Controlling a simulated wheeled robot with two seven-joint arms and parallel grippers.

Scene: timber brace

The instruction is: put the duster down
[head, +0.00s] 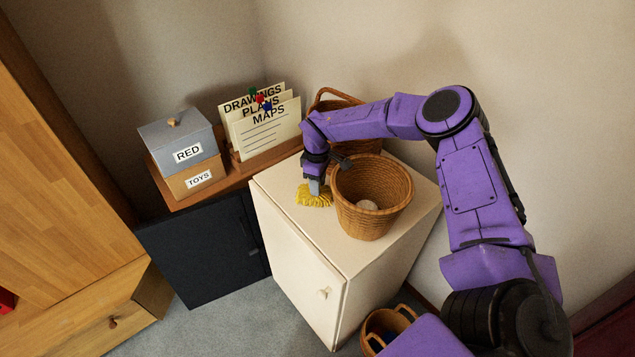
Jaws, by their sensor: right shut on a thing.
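The duster (314,196) has a yellow, shaggy head that shows low over the top of the white cabinet (284,205), just left of a wicker basket (372,205). Its dark handle (340,161) shows beside my gripper. My right gripper (316,186) points down and is shut on the duster. The duster head looks to be at the cabinet top; I cannot tell whether it bears on it. My left gripper is not in view.
Another basket (335,100) stands behind. Labelled boxes (187,154) and upright cards (265,130) stand left on a lower dark cabinet (205,245). A small basket (385,322) is on the floor. The white top's front is clear.

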